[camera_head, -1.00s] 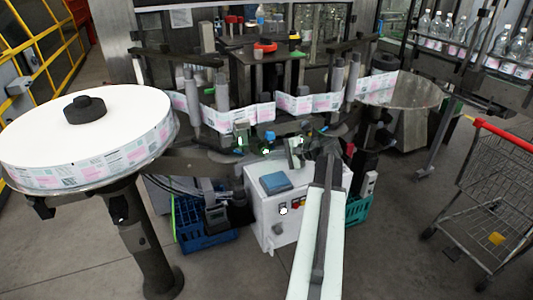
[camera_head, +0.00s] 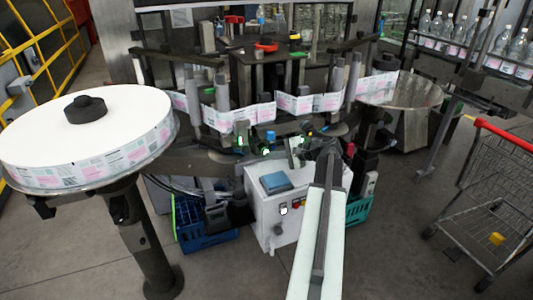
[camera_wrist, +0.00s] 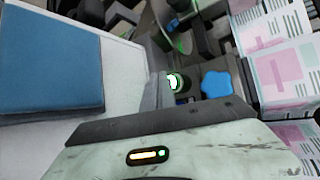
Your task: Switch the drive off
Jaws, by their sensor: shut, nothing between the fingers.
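A white control box (camera_head: 262,215) stands on the floor under the labeller. My gripper (camera_wrist: 150,121) shows as a dark edge on a pale body in the wrist view, shut and empty. In the head view my arm reaches up past the box's right side, with its end over the box's back edge.
A green-lit part (camera_wrist: 176,82) and a blue knob (camera_wrist: 217,83) lie just beyond my gripper. The label web (camera_head: 240,118) runs behind. A large label reel (camera_head: 90,165) stands left, a shopping cart (camera_head: 500,185) right. Blue (camera_head: 205,240) and green (camera_head: 357,210) crates flank the box.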

